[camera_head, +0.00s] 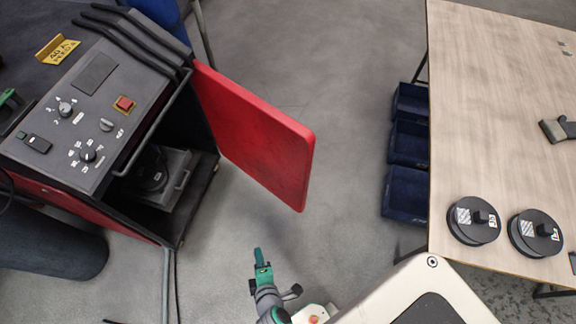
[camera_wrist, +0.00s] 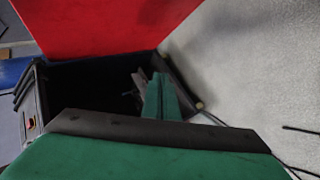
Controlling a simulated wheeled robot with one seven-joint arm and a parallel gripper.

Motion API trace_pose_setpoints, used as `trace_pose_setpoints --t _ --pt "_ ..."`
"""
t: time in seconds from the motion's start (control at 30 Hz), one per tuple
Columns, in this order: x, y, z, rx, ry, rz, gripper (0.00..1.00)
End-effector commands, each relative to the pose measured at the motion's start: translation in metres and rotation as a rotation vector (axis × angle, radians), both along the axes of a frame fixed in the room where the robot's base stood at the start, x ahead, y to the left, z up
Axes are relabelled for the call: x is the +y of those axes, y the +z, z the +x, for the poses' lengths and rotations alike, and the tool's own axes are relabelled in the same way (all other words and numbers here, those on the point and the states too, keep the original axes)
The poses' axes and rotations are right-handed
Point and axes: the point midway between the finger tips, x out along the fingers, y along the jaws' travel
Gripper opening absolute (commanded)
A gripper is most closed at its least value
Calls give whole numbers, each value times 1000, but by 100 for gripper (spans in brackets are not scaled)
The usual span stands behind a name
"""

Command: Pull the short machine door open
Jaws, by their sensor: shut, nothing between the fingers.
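The short machine door (camera_head: 255,135) is a red panel. It stands swung out from the dark cabinet, hinged on the far side of the opening. It also fills the top of the wrist view (camera_wrist: 100,22). The machine (camera_head: 90,105) has a grey control panel with knobs and a red button, and its lower compartment is exposed. My gripper (camera_head: 259,254), green with dark parts, is below the door's free corner in the head view, apart from it. In the wrist view its fingers (camera_wrist: 160,98) are together and empty, in front of the dark opening.
A wooden table (camera_head: 490,130) with two black round discs (camera_head: 474,221) stands at the right. A dark cylinder (camera_head: 60,245) is at the lower left.

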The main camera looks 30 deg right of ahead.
Motion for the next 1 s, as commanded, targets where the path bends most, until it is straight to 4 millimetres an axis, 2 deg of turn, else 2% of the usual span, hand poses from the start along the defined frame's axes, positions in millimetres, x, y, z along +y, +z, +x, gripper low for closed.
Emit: trace_pose_setpoints --t 0.03,0.13,0.23,0.37,0.5,0.6,0.77,1.0 --pt "-9 -8 19 41 20 -106 0" --pt "-32 -20 46 146 52 -323 0" --pt "-55 -22 74 258 71 -531 0" --pt "-81 -10 109 418 78 -780 0" --pt "-103 17 140 595 57 -999 0" --pt "-112 37 155 706 36 -1106 0" --pt "-121 62 168 827 3 -1198 0" --pt "-135 67 173 876 -12 -1225 0"
